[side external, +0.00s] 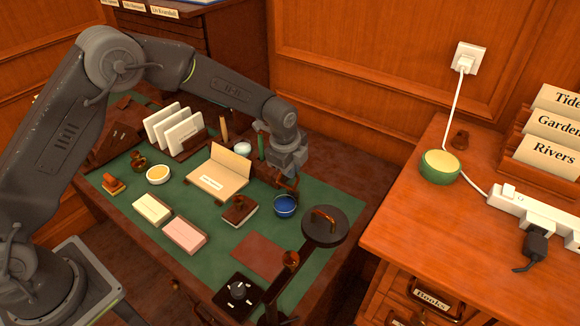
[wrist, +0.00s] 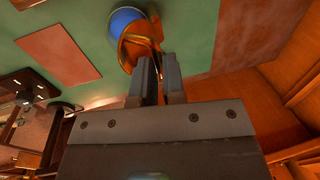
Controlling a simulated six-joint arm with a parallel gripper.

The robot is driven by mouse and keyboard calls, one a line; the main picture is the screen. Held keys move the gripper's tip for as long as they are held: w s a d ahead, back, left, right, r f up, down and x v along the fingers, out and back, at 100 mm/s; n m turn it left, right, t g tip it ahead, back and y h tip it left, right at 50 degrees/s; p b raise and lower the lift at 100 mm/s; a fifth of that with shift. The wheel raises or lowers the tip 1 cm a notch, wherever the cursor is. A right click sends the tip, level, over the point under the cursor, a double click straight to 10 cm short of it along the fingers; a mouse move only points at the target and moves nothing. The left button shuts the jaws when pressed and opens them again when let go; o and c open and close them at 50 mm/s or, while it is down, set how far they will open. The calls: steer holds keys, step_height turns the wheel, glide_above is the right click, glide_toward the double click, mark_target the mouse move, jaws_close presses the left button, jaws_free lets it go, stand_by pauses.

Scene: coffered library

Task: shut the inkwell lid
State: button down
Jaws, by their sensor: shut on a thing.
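The inkwell (side external: 285,207) is a small round blue pot on the green desk mat, near the desk's right side. In the wrist view its blue round mouth (wrist: 124,18) shows at the top. The copper-brown lid (wrist: 134,46) stands raised at the inkwell's edge, so the mouth is uncovered. My gripper (wrist: 158,62) is at the lid, with its fingers close together and shut on the lid's edge. In the side view my gripper (side external: 287,178) is just behind and above the inkwell, and it partly hides the lid.
A dark stand with a round top (side external: 325,226) is close to the right of the inkwell. A brown-topped block (side external: 239,208) lies to its left, and an open book or card stand (side external: 218,177) is farther left. A reddish-brown sheet (side external: 258,255) lies flat in front.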

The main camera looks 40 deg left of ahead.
stand_by(0.3)
steer(key=shift+s+a+f+t, duration=0.1)
steer(key=shift+s+f+t, duration=0.1)
steer(key=shift+s+t, duration=0.5)
steer(key=shift+s+f+t, duration=0.2)
steer(key=shift+s+t, duration=0.25)
steer(key=shift+t, duration=0.45)
steer(key=c, duration=1.2)
jaws_free()
steer(key=v, duration=1.4)
steer(key=shift+c, duration=0.2)
